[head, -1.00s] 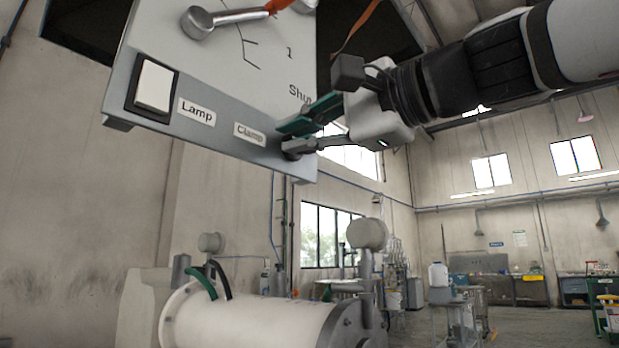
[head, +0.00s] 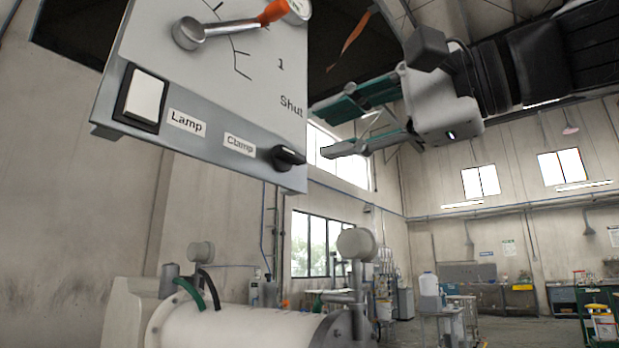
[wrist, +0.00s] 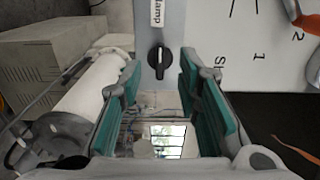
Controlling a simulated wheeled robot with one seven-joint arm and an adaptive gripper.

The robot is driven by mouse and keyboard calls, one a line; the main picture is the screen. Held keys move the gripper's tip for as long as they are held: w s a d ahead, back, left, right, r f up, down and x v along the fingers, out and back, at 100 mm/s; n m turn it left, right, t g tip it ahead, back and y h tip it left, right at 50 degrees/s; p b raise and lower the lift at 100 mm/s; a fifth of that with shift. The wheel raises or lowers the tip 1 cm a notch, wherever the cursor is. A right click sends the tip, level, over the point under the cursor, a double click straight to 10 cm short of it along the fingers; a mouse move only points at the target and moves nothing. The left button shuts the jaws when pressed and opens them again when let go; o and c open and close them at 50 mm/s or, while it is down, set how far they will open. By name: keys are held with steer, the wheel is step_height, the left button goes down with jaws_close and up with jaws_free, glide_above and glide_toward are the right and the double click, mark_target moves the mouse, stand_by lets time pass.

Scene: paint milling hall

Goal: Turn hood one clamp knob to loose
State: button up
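The black clamp knob (head: 288,156) sits on the lower right of the grey hood panel (head: 218,140), right of a white label reading "Clamp" (head: 240,144). In the wrist view the knob (wrist: 159,60) is a black disc with a raised bar and a light line, lying beyond the fingertips and between them. My gripper (head: 335,130) is to the right of the panel, apart from the knob. Its two fingers with green pads are spread open with nothing between them; the wrist view also shows the open fingers (wrist: 158,95).
Left of the knob are a white lamp switch (head: 145,98) and its "Lamp" label. Above is a metal lever (head: 225,30) with an orange end beside "1" and "Shut" markings. A white cylindrical mill (head: 235,328) stands below.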

steer(key=shift+v, duration=2.1)
